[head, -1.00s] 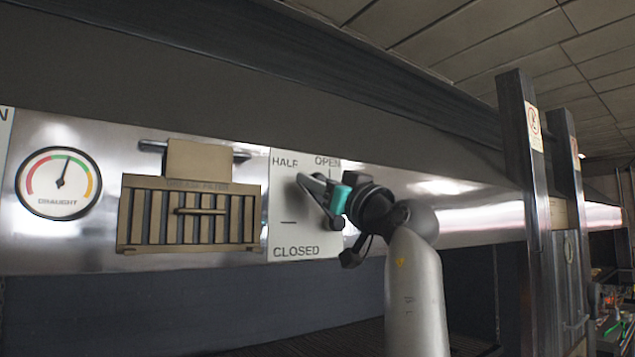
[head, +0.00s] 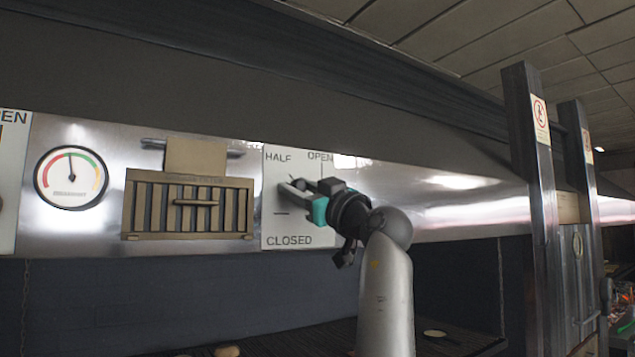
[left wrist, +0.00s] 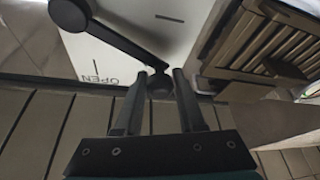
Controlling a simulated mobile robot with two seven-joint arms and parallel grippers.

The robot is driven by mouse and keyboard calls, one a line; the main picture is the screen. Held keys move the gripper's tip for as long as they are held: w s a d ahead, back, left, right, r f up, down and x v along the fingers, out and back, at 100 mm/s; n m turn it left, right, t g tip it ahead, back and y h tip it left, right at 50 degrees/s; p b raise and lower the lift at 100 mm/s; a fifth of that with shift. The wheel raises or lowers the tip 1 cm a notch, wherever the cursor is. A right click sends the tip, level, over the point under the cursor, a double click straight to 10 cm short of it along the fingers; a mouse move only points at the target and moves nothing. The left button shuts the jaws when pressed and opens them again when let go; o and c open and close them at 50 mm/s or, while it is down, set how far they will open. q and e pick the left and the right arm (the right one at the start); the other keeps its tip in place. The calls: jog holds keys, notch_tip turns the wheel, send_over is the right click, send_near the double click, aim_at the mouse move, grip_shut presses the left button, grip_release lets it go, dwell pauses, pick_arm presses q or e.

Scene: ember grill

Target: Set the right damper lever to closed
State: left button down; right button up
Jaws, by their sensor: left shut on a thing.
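The right damper's white panel (head: 272,233) in the head view reads HALF at top left, OPEN at top right and CLOSED at the bottom. My left gripper (head: 289,188) is in front of it and hides most of the lever. In the left wrist view the dark damper lever (left wrist: 118,44) runs from its pivot at upper left to a round knob. The fingers of my left gripper (left wrist: 158,88) are shut around this knob. The lever points between the OPEN mark and the other visible tick. My right gripper is not in view.
A draught gauge (head: 70,177) and a slatted grease filter (head: 187,203) are on the steel hood left of the panel. Another white panel (head: 12,190) shows at the left edge. Dark posts (head: 533,160) stand at right. The steel right of the panel is clear.

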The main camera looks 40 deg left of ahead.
pick_arm(q)
jog(key=shift+s+f+n, duration=0.1)
jog(key=shift+f+n, duration=0.4)
jog(key=shift+n, duration=0.1)
jog(key=shift+s+f+n+g+b, duration=0.15)
jog(key=shift+f+n+g+b, duration=0.15)
jog(key=shift+n+g, duration=0.3)
jog(key=f+n, duration=0.1)
jog(key=f+n+g, duration=0.1)
jog(key=n, duration=0.1)
jog(key=f+n+g, duration=0.1)
jog(key=n, duration=0.1)
jog(key=shift+s+a+f+h+b, duration=0.15)
jog(key=shift+s+a+h+b, duration=0.1)
jog(key=shift+h+b, duration=0.1)
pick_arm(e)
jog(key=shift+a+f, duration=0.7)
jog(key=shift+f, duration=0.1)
pick_arm(q)
jog(key=shift+f, duration=0.1)
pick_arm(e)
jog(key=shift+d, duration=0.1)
pick_arm(q)
jog(key=c, duration=0.5)
grip_release()
jog(key=shift+d, duration=0.15)
